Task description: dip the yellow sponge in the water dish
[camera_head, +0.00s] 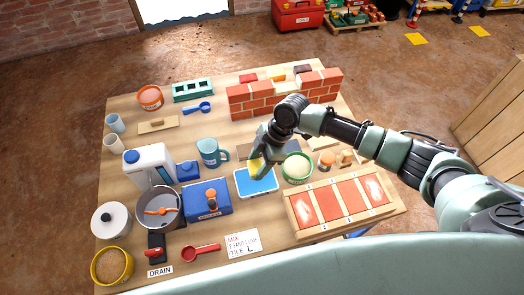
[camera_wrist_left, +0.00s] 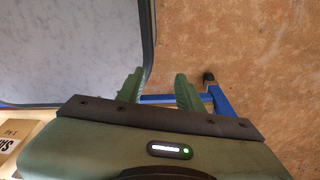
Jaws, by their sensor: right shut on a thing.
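The yellow sponge (camera_head: 254,168) shows as a small yellow patch between the fingers of my right gripper (camera_head: 258,164), which is shut on it. The gripper points down over the back of the water dish (camera_head: 262,185), a shallow blue rectangle with a pale rim. The fingers hide part of the sponge, and I cannot tell whether it touches the water. In the left wrist view, my left gripper (camera_wrist_left: 160,88) is open and empty, its two green fingers apart. It is out of the head view.
A blue box (camera_head: 205,197) is left of the dish and a green bowl (camera_head: 297,168) is right of it. A tile tray (camera_head: 340,205) lies front right. A brick wall (camera_head: 285,95) stands behind. The left wrist view shows a blue frame (camera_wrist_left: 222,101) above the floor.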

